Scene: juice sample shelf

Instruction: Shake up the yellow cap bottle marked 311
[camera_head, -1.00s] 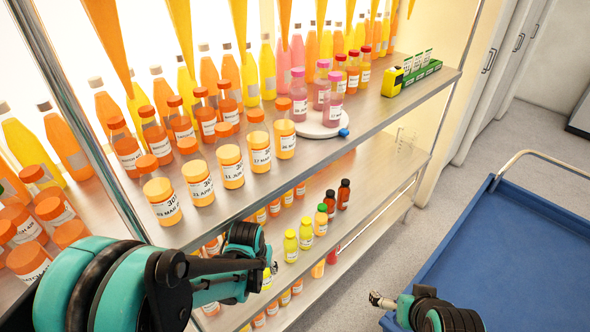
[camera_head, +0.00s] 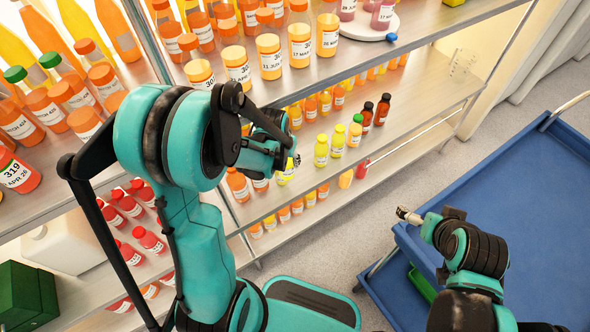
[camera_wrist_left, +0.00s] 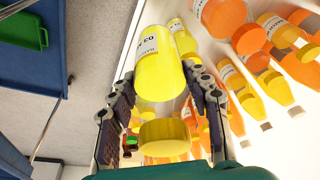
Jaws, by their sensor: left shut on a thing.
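My left gripper (camera_head: 292,160) is at the front of the middle shelf. In the left wrist view it (camera_wrist_left: 160,105) is shut on a yellow bottle with a yellow cap (camera_wrist_left: 158,65), one finger on each side. The white label is upside down in that view and only partly visible; I cannot read 311 on it. In the head view the bottle (camera_head: 286,175) is mostly hidden behind the gripper. My right gripper (camera_head: 408,215) is beside the blue cart; I cannot tell its opening.
The middle shelf (camera_head: 400,112) holds several yellow bottles (camera_head: 321,152) right of my left gripper, plus dark bottles (camera_head: 382,109). The upper shelf (camera_head: 330,68) is crowded with orange-capped bottles. A blue cart (camera_head: 530,215) stands at right. Grey floor (camera_head: 340,245) lies between.

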